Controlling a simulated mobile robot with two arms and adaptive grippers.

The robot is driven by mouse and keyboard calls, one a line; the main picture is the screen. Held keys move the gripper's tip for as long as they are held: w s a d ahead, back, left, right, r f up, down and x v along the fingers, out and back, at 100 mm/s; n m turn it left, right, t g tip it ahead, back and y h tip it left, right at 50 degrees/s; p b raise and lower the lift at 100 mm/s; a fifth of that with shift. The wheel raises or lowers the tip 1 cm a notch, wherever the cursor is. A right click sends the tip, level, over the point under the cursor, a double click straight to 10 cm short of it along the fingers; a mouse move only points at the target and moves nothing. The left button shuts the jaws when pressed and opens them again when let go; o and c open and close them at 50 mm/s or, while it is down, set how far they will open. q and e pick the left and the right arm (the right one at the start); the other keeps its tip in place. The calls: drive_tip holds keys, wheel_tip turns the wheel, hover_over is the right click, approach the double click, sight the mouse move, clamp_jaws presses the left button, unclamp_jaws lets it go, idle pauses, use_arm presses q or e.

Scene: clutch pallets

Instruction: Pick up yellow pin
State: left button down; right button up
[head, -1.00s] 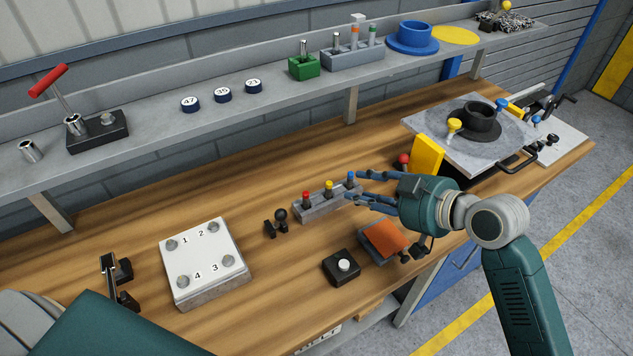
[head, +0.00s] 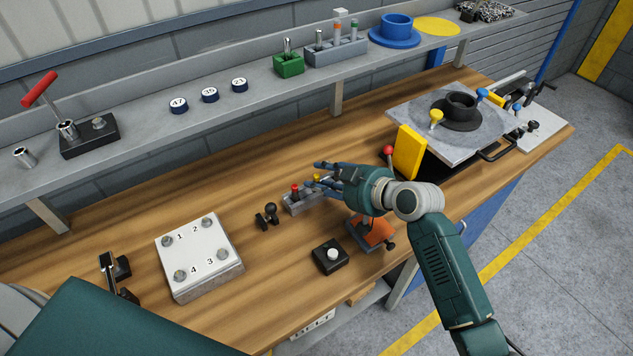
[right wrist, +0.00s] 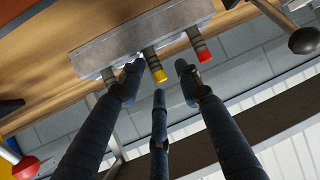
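A grey block (head: 291,206) on the wooden bench holds a red-topped pin (head: 295,188) and a yellow pin (head: 316,178). In the right wrist view the yellow pin (right wrist: 155,66) stands between the red pin (right wrist: 201,50) and a third pin whose top is hidden by a finger. My right gripper (head: 318,181) is at the block, its blue fingers partly hiding it. In the wrist view the gripper (right wrist: 157,78) is open, with fingers spread around the yellow pin's tip; contact cannot be told. My left gripper is out of view.
A dark ball-topped fixture (head: 268,215) and a white numbered plate (head: 200,255) stand left of the block. A black button box (head: 330,257) and an orange pad (head: 374,231) are in front. A yellow block (head: 409,151) and grey plate (head: 405,111) stand right.

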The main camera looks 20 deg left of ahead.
drive_tip(key=shift+d, duration=0.1)
clamp_jaws()
drive_tip(key=shift+r, duration=0.15)
